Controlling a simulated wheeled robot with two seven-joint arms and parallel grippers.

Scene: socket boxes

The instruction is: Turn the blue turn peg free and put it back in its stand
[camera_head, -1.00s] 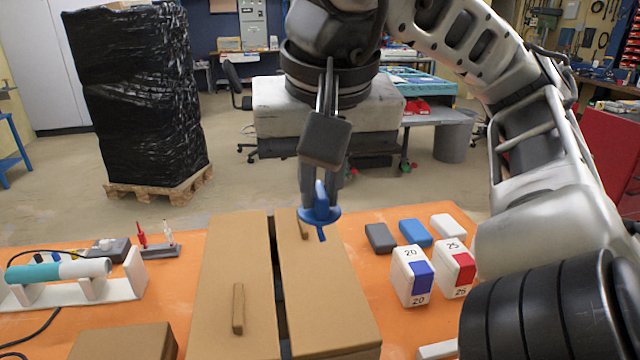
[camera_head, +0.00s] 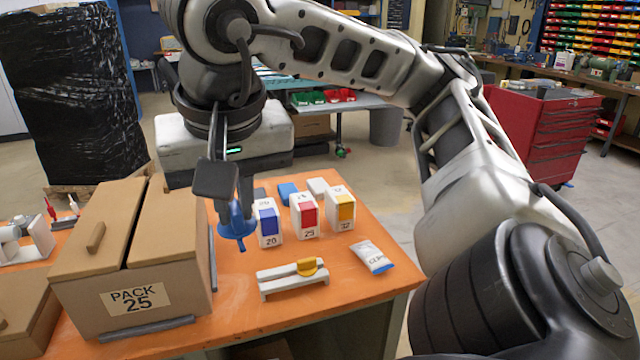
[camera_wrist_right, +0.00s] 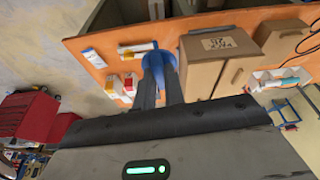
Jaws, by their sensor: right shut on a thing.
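The blue turn peg (camera_head: 236,231) is held in my right gripper (camera_head: 232,203). It hangs upright, just right of the large cardboard box and left of the white block marked 20. The right fingers are closed on its upper part. The peg also shows in the right wrist view (camera_wrist_right: 157,64), at the fingertips (camera_wrist_right: 160,86). At the left edge in the head view, a red peg (camera_head: 50,208) and a pale peg (camera_head: 73,206) stand upright; their base is mostly hidden behind the box. I cannot tell whether it has a free hole. My left gripper is not in view.
A cardboard box marked PACK 25 (camera_head: 84,297) stands left of the peg. White blocks with blue (camera_head: 268,224), red (camera_head: 304,217) and yellow (camera_head: 341,209) patches stand to the right. A white rail piece with a yellow part (camera_head: 291,281) and a small packet (camera_head: 372,257) lie in front.

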